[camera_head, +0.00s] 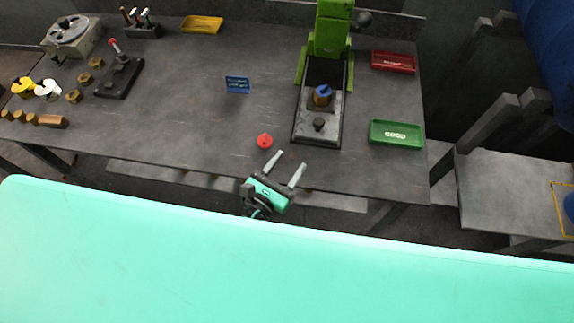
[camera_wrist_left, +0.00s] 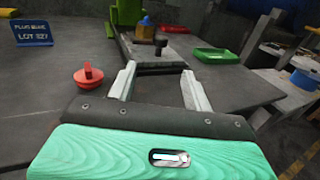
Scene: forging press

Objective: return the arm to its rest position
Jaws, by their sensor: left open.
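My left gripper (camera_head: 288,168) is at the front edge of the dark workbench (camera_head: 190,110), its two pale fingers pointing over the bench. The fingers are spread apart with nothing between them, and the left wrist view shows the same open gap (camera_wrist_left: 160,88). A red knobbed part (camera_head: 265,140) lies on the bench just beyond and left of the fingers; it also shows in the left wrist view (camera_wrist_left: 88,76). My right gripper is not in either view.
A green press (camera_head: 328,40) holds a blue-topped piece (camera_head: 322,96). Green (camera_head: 397,133), red (camera_head: 393,62) and yellow (camera_head: 202,24) trays and a blue sign (camera_head: 238,85) stand around. Brass pieces and a red-knobbed lever tool (camera_head: 120,75) are at left.

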